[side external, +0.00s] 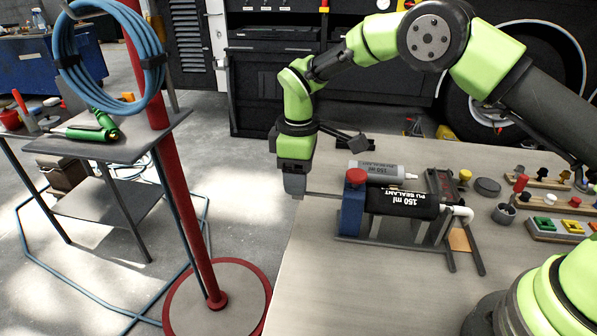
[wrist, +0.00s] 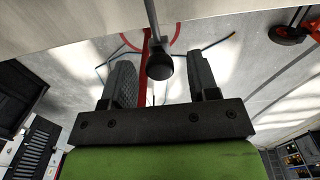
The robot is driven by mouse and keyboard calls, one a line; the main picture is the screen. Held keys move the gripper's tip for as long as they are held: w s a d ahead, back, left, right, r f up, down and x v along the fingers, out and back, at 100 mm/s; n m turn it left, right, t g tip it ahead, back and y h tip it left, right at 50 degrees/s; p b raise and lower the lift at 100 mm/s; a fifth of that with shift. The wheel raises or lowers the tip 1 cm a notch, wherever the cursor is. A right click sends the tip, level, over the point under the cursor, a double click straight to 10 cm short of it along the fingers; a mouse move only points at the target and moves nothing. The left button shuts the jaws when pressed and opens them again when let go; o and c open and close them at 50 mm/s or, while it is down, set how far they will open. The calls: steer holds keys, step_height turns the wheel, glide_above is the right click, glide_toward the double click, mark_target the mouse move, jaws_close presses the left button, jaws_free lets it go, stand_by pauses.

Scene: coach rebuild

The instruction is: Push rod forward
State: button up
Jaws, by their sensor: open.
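The thin grey rod (side external: 325,195) sticks out to the left from the blue end block (side external: 352,215) of a sealant dispenser. A black cartridge marked 150 ml PU SEALANT (side external: 400,201) lies in the dispenser. My gripper (side external: 294,190) points down at the rod's outer end, just past the table's left edge. In the wrist view, the rod (wrist: 152,18) ends in a round black knob (wrist: 160,66) that shows between the two open fingers of my gripper (wrist: 161,75). There is a gap on both sides of the knob. I cannot tell whether anything touches it.
A grey sealant tube (side external: 380,172) lies behind the dispenser, and a red knob (side external: 356,176) tops the blue block. Small part trays (side external: 560,228) stand at the right. A red post (side external: 185,200) with a blue hose coil (side external: 110,60) stands left of the table, across open floor.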

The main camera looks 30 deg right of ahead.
steer(key=shift+c, duration=0.3)
jaws_close()
steer(key=shift+s+d, duration=1.4)
steer(key=shift+d, duration=0.05)
steer(key=shift+o, duration=0.3)
jaws_free()
steer(key=shift+r, duration=0.1)
step_height(320, 180, up, 10)
